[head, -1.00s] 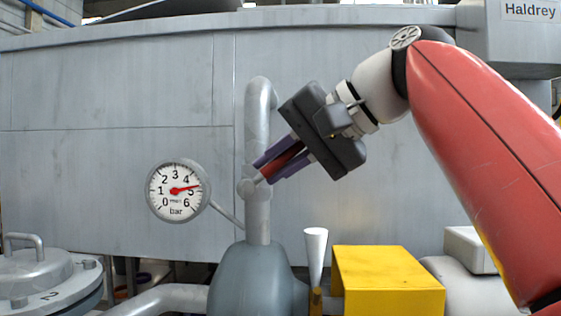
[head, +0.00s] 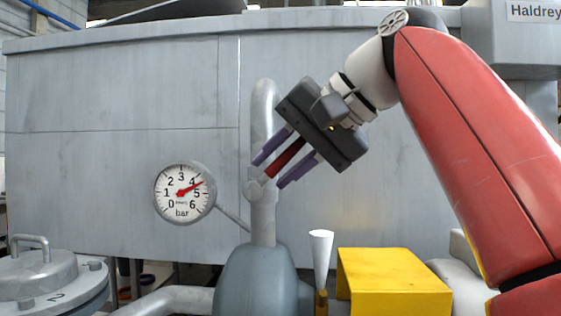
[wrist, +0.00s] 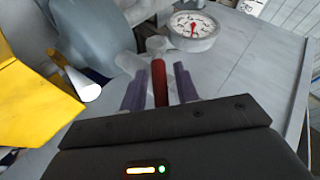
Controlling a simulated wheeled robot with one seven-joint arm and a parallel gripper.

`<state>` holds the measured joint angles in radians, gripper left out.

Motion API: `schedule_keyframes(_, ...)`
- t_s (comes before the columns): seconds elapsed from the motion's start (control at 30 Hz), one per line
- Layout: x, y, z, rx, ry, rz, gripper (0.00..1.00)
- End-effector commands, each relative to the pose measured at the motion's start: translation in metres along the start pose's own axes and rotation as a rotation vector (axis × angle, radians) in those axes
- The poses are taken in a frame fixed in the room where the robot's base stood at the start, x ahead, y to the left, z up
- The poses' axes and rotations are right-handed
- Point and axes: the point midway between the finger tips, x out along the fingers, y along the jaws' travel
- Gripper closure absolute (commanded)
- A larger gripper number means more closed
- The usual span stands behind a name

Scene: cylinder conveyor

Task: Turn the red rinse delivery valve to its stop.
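The red valve handle (head: 286,158) slants up and to the right from its valve body (head: 254,188) on the grey vertical pipe. In the wrist view the handle (wrist: 160,84) lies between my purple fingers. My gripper (head: 275,168) is open around the handle, with a gap visible on each side. The handle's outer end is hidden by the gripper's dark body. The round pressure gauge (head: 182,207) left of the pipe has its red needle a little past 4 bar.
A yellow box-like cover (head: 394,285) and a white cone (head: 321,248) stand below my gripper. A grey rounded housing (head: 250,284) is under the pipe. A lidded vessel (head: 40,278) sits at lower left. A large grey panel is behind.

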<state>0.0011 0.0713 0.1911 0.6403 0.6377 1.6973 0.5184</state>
Motion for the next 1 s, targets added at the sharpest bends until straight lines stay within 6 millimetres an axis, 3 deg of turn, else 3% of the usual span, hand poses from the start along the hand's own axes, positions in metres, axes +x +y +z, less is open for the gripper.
schedule_keyframes(0.47,-0.010,0.000,-0.001,0.000,0.003,-0.002,0.63)
schedule_keyframes(1.0,-0.097,0.056,0.032,0.003,0.004,0.001,0.63)
